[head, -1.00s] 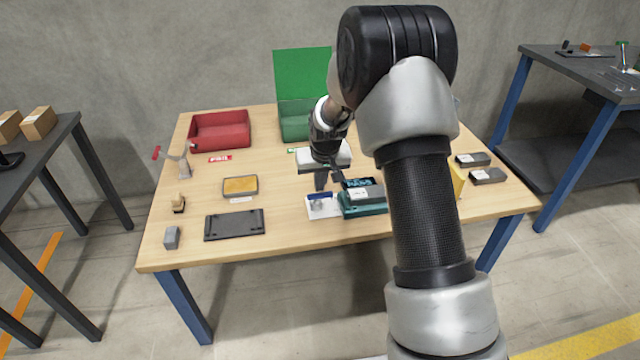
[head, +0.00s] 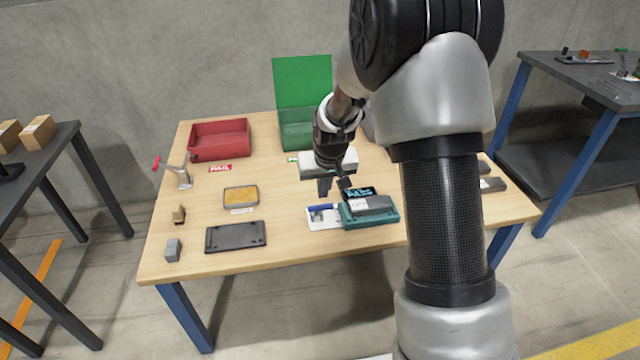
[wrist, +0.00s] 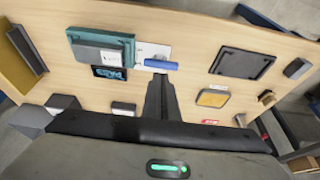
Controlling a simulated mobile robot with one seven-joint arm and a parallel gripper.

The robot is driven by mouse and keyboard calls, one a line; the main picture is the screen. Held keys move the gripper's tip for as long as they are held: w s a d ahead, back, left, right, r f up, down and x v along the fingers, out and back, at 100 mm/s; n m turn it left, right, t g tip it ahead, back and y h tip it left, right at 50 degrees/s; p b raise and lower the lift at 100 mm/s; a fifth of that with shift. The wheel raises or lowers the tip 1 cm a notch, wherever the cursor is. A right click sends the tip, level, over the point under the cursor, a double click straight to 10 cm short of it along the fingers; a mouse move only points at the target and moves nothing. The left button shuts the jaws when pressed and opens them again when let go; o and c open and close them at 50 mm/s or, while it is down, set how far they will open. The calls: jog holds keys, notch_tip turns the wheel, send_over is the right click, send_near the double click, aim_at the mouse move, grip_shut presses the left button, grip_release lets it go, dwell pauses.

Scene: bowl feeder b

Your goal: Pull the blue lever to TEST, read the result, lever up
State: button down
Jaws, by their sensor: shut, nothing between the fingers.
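The blue lever (head: 321,208) lies across a white plate at the left of the teal test fixture (head: 372,220). It also shows in the wrist view (wrist: 161,65). A grey unit with a white label (head: 370,204) sits in the fixture. The dark screen (head: 359,191) behind it shows light cyan text, too small to read surely. My gripper (head: 325,190) is shut and empty, pointing down just behind the lever. In the wrist view my fingers (wrist: 160,88) end close to the lever; a small gap appears in the head view.
A red bin (head: 219,140) with a FAIL label and a green lidded bin (head: 297,135) stand at the back. A black plate (head: 235,237), a yellow-topped tray (head: 241,197) and small blocks lie left. My arm hides much of the right side.

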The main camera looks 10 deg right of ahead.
jog(key=shift+s+r, duration=0.4)
jog(key=shift+s, duration=0.35)
jog(key=shift+s+r, duration=0.35)
jog(key=shift+s, duration=0.4)
jog(key=s+d+r+t, duration=0.1)
jog(key=s+d+r, duration=0.1)
jog(key=s+r, duration=1.6)
jog(key=s+r+p, duration=0.2)
jog(key=s+r, duration=0.3)
jog(key=s, duration=0.6)
notch_tip(320, 180, up, 20)
jog(key=p, duration=2)
jog(key=shift+w+r+t, duration=0.15)
jog(key=shift+w+t, duration=0.15)
jog(key=shift+w, duration=0.05)
jog(key=shift+d, duration=0.1)
